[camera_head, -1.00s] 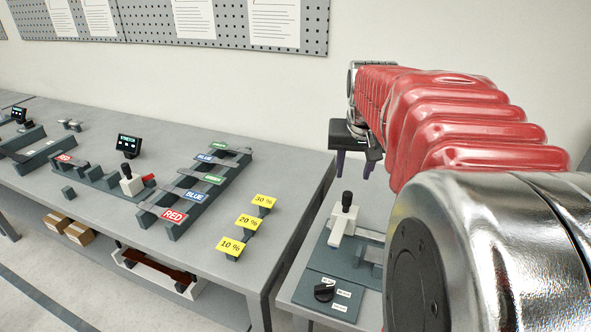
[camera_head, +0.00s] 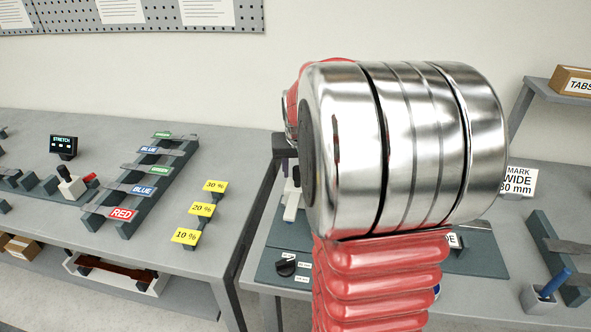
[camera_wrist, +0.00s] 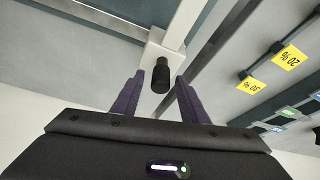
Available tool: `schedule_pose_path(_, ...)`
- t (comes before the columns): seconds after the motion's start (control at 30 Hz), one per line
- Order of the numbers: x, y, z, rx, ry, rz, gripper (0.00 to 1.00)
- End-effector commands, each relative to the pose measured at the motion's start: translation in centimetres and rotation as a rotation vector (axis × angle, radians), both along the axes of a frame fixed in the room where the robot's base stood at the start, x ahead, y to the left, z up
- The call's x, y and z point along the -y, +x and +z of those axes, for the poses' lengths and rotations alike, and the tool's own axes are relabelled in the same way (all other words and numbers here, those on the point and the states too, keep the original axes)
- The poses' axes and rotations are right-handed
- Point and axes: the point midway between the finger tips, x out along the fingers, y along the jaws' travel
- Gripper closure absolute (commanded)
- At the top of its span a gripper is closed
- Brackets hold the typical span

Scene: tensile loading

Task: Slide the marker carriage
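The marker carriage is a white block with an upright black knob. In the head view the carriage (camera_head: 291,207) is on the right-hand bench, and my arm hides part of it. In the wrist view the white carriage (camera_wrist: 165,51) sits on a pale rail, with its black knob (camera_wrist: 161,76) pointing toward the camera. My gripper (camera_wrist: 161,83) is open, with one purple finger on each side of the knob's end in the picture. I cannot tell whether the knob is between the fingers in depth. No contact shows.
A dark dial (camera_head: 286,266) is on the plate in front of the carriage. A gap separates this bench from the left bench (camera_head: 150,240), which holds yellow percent tags (camera_head: 201,209) and a labelled strip rack (camera_head: 127,226). A "WIDE" sign (camera_head: 519,179) stands right.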

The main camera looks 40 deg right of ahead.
Motion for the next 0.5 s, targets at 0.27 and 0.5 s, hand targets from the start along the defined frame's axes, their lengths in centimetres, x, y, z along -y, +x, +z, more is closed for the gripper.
schedule_pose_path(0.27, 0.02, 0.04, -0.1, 0.0, 0.0, 0.0, 0.6)
schedule_pose_path(0.5, 0.02, 0.04, -0.08, 0.0, 0.0, 0.0, 0.77)
